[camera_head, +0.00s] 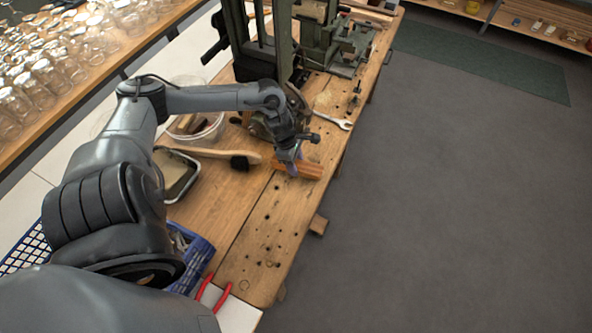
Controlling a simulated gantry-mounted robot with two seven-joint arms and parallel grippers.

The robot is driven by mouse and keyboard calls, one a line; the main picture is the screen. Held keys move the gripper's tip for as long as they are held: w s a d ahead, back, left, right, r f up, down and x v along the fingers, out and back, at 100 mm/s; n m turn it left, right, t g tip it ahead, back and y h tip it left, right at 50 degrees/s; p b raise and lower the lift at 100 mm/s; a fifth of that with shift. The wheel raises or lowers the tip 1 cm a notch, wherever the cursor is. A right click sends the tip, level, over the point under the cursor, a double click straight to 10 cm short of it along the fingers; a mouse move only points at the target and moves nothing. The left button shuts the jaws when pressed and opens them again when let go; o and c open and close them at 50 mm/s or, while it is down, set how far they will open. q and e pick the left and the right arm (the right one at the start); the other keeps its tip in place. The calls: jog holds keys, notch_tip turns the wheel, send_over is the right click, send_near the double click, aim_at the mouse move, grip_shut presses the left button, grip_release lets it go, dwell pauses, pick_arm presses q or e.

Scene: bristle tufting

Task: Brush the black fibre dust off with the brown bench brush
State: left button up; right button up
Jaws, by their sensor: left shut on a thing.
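My left gripper (291,162) reaches over the bench from the left and is shut on a reddish-brown wooden piece (309,170), which looks like the brown bench brush. Its bristles cannot be made out, and the gripper hides part of it. I cannot tell whether it touches the bench. Small black specks, apparently the black fibre dust (266,246), lie scattered on the front part of the wooden bench (235,222). Some of them may be holes in the wood. My right gripper is not in view.
A pale-handled brush with black bristles (240,162) lies left of the gripper. A metal tray (180,178), clear tub (211,128), blue crate (196,258) and red-handled tool (222,297) line the left side. A green machine (262,50) and a wrench (336,121) are behind.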

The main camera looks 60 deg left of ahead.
pick_arm(q)
notch_tip(320, 180, up, 4)
jog(key=shift+f+p, duration=0.1)
jog(key=shift+p, duration=0.7)
jog(key=shift+r+p, duration=1.35)
jog(key=shift+r, duration=0.8)
jog(key=shift+d, duration=0.1)
